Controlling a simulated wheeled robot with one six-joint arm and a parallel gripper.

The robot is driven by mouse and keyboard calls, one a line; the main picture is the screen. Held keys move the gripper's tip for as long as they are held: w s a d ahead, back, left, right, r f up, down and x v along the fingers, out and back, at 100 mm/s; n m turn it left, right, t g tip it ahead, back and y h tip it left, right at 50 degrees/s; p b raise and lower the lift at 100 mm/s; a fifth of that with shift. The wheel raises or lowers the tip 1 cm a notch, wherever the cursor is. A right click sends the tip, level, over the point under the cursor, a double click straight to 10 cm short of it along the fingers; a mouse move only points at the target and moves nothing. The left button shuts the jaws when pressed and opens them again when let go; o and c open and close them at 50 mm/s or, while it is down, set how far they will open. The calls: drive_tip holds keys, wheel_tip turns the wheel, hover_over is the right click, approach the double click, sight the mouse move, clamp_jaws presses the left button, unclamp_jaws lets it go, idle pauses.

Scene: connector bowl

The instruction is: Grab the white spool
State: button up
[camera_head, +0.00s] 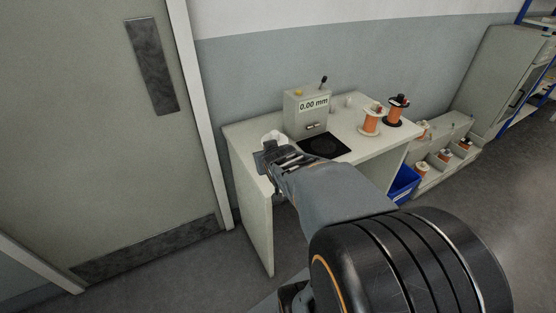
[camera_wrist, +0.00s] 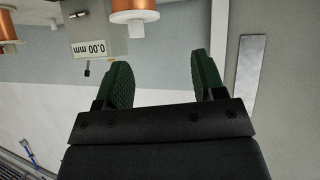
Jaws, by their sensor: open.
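My gripper (camera_head: 268,158) is over the left end of the table in the head view. In the wrist view its two green fingers (camera_wrist: 164,78) are apart with nothing between them. A spool with white flanges and copper-coloured wire (camera_head: 370,122) stands upright at the right of the table. A white rounded thing (camera_head: 272,137) shows just behind my gripper, partly hidden by it. The upside-down wrist view shows a copper-wound spool with a white flange and hub (camera_wrist: 137,16) at the top edge, beyond the fingers and cut off. I cannot tell surely which spool it is.
A black-flanged copper spool (camera_head: 396,110) stands behind the white-flanged one. A grey gauge box reading 0.00 mm (camera_head: 308,112) and a black mat (camera_head: 324,146) are on the table (camera_head: 350,150). A blue bin (camera_head: 403,184) and a spool rack (camera_head: 440,160) are at right; a door (camera_head: 95,130) is left.

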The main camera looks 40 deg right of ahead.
sight(275, 134)
drive_tip(key=w+d+f+t+b, duration=0.1)
drive_tip(key=w+d, duration=0.2)
drive_tip(key=w+d+f+t+b, duration=0.1)
drive_tip(key=w+d+t, duration=0.1)
drive_tip(key=w+d, duration=0.1)
drive_tip(key=w+d+f+t+b, duration=0.1)
drive_tip(key=w+d+f, duration=0.1)
drive_tip(key=w+d, duration=0.1)
drive_tip(key=shift+w+d+t+h, duration=0.15)
drive_tip(key=shift+d+t+h, duration=0.15)
drive_tip(key=shift+d+h, duration=0.15)
drive_tip(key=shift+x, duration=2.65)
drive_tip(key=shift+f, duration=0.1)
clamp_jaws()
